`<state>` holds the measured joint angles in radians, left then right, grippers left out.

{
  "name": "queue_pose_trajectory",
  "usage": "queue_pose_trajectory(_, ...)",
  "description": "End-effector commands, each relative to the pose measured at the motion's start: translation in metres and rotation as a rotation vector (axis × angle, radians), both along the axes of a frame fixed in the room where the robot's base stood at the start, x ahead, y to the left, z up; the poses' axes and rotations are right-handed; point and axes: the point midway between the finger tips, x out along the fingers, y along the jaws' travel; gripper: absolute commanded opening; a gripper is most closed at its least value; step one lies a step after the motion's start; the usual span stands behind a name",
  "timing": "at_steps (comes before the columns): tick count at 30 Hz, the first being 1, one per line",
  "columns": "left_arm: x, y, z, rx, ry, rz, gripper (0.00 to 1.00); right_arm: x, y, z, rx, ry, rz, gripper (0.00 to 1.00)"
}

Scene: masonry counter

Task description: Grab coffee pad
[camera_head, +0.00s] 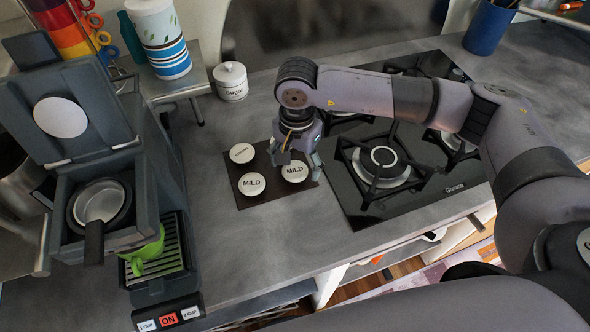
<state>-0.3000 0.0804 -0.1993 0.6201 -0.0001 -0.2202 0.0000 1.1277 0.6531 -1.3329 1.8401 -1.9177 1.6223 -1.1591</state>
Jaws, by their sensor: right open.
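Three round white coffee pads lie on a dark square mat (246,201) on the counter. The right MILD pad (296,173) and the left MILD pad (252,184) are at the front. A third pad (242,153) with small, unreadable lettering lies behind. My right gripper (297,162) points down over the right MILD pad, open, with its fingers close around or above it; I cannot tell if they touch. The coffee machine (120,160) at the left has its lid up, and a dark-handled pad holder (100,205) sits in it. My left gripper is not in view.
A gas hob (372,210) lies right of the mat, under my right arm. A sugar jar (231,82) stands behind. A green cup (146,251) is under the machine's outlet. Bare counter (240,245) lies in front of the mat.

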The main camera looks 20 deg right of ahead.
Motion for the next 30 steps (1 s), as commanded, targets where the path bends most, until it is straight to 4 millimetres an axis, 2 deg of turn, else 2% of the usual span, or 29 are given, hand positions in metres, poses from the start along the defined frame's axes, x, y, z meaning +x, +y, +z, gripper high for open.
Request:
queue_pose_trajectory(13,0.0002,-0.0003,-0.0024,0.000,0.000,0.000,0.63,0.0000,-0.0001,-0.0008,0.000,0.000,0.000,0.69)
queue_pose_trajectory(27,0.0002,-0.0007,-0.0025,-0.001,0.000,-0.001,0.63,-0.0001,-0.0001,-0.0011,-0.001,0.001,0.000,0.38)
queue_pose_trajectory(30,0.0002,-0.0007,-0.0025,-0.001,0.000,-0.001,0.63,-0.0001,-0.0001,-0.0011,-0.001,0.001,0.000,0.35)
